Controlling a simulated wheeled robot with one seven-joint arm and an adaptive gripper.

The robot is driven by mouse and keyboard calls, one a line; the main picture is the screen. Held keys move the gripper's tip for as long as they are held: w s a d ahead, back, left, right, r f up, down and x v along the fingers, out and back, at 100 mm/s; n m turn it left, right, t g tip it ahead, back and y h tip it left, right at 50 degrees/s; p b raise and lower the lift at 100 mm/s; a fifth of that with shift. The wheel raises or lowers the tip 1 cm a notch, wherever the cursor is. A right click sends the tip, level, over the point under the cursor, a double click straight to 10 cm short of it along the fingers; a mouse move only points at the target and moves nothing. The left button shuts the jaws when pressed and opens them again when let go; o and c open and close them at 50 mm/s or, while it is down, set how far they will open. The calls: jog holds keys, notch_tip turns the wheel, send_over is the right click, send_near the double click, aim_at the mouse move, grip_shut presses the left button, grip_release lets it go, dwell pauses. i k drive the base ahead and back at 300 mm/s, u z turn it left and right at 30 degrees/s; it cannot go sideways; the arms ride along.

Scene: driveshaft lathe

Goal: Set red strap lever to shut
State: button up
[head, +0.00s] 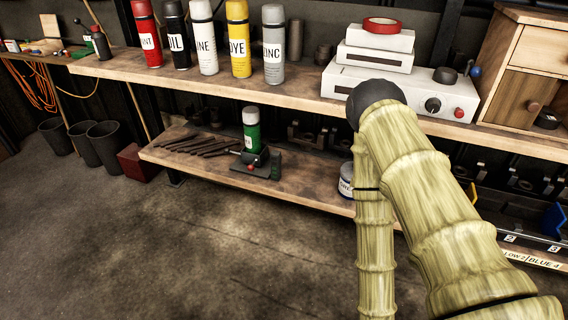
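A small dark clamp-like device (262,168) sits on the lower wooden shelf near the middle of the head view. A small red part (250,168) shows on its front left; it may be the red strap lever, but it is too small to tell its position. A green and white spray can (251,130) stands upright right behind or in the device; I cannot tell which. My gripper is outside the picture. Only my arm shows at the right, bent at a dark joint, with its thinner part running down past the bottom edge.
Several dark tools (200,145) lie left of the device on the lower shelf. A round tin (346,182) stands to the right, partly behind my arm. The upper shelf (300,97) overhangs behind, with spray cans and white boxes. Open floor (200,250) lies in front.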

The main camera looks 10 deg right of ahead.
aim_at(250, 167)
jog(key=z, duration=0.1)
jog(key=i, duration=0.55)
jog(key=u, duration=1.45)
jog(key=k, duration=0.65)
jog(key=z, duration=0.55)
